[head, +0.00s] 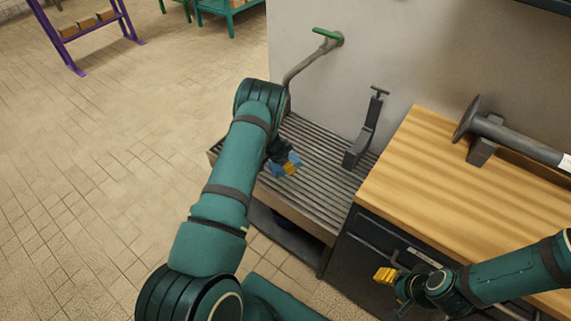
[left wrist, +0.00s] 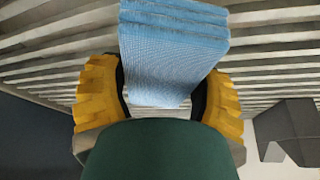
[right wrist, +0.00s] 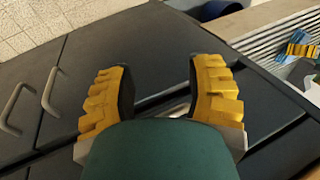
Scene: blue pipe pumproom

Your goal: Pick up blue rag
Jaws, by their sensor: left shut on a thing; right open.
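The blue rag (left wrist: 172,45) is a folded, woven light-blue cloth between the yellow fingers of my left gripper (left wrist: 160,100), which is shut on it. I cannot tell whether the rag touches the slats. My right gripper (right wrist: 162,90) is open and empty in front of the dark cabinet doors. In the head view the right gripper (head: 387,275) is at the lower right, below the bench top's front edge.
A wooden bench top (head: 430,175) stands right of the grate, with a dark flanged pipe (head: 510,138) on it. A grey clamp-like tool (head: 365,130) stands at the grate's back. A green-handled tap (head: 326,34) juts from the wall. Tiled floor at left is open.

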